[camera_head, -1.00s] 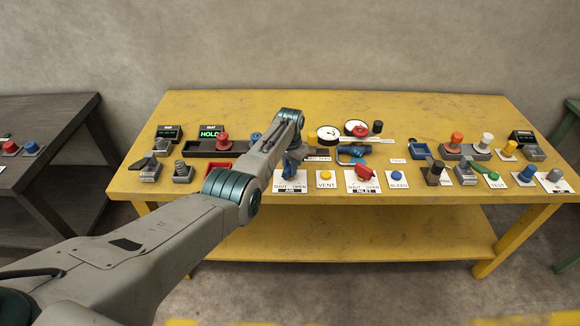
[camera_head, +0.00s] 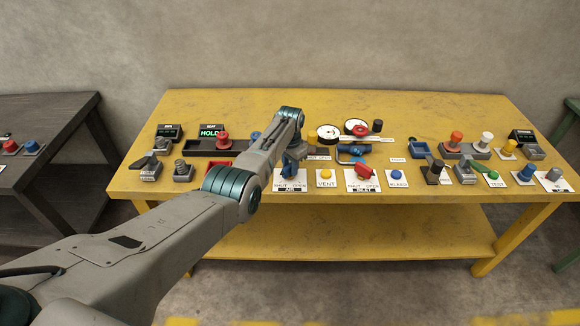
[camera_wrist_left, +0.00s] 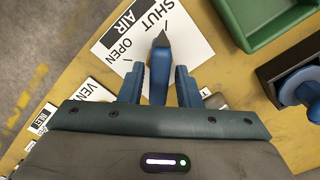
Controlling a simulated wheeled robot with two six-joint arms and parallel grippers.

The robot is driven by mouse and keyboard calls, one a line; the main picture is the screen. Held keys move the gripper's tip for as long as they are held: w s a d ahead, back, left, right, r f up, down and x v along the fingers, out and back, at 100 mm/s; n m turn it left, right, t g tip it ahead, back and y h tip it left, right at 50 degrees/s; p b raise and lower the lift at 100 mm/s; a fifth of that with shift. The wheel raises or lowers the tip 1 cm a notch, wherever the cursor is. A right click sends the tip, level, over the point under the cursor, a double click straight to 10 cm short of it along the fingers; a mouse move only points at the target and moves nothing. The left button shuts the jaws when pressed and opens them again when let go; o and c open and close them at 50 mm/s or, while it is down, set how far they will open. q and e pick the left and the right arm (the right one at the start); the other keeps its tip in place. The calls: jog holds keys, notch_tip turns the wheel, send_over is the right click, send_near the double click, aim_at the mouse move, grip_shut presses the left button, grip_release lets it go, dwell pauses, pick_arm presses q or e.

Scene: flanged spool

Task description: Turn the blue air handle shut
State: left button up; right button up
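The blue air handle (camera_wrist_left: 160,70) stands on a white plate (camera_wrist_left: 110,55) marked AIR, SHUT and OPEN. In the wrist view its narrow dark tip points to the top of the picture, beside the words. My left gripper (camera_wrist_left: 160,82) is around the handle, one finger on each side, with a thin gap visible at both sides. In the head view the handle (camera_head: 287,173) shows just below my left gripper (camera_head: 291,162), whose fingers are small and partly hidden by my wrist. My right gripper is out of view.
On the yellow table (camera_head: 240,105), a yellow VENT button (camera_head: 326,174) and a red INLET handle (camera_head: 365,172) stand right of the air plate. Gauges and blue pipework (camera_head: 354,150) are behind. A green tray (camera_wrist_left: 262,22) and a blue knob (camera_wrist_left: 300,88) are close in the wrist view.

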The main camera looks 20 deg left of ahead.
aim_at(290, 165)
pick_arm(q)
jog(key=shift+o, duration=0.5)
jog(key=shift+r, duration=0.2)
notch_tip(290, 165, up, 10)
jog(key=shift+r+b, duration=0.2)
jog(key=shift+b, duration=0.2)
